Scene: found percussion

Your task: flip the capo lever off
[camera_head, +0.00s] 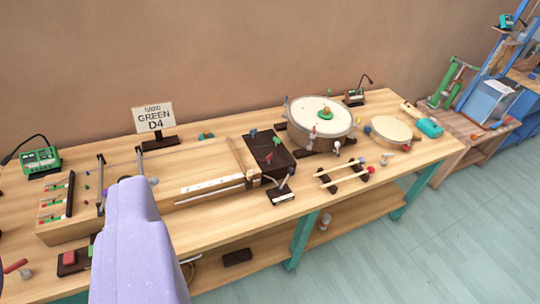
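On the bench, a long wooden string box (205,168) has a pale marked strip along its front. Upright dark levers (101,182) stand at its left end, one partly behind a lilac part of my arm. A small tilted lever (283,186) with a pale ball end stands on a dark base in front of the box's right end. I cannot tell which of these is the capo lever. The lilac part fills the lower left and covers the bench behind it. My gripper's fingers do not show.
A sign reading "GREEN D4" (154,118) stands behind the box. A large drum (320,118), smaller drum (392,131) and mallets (345,174) lie to the right. A green device (40,160) stands back left. Floor (420,240) in front is clear.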

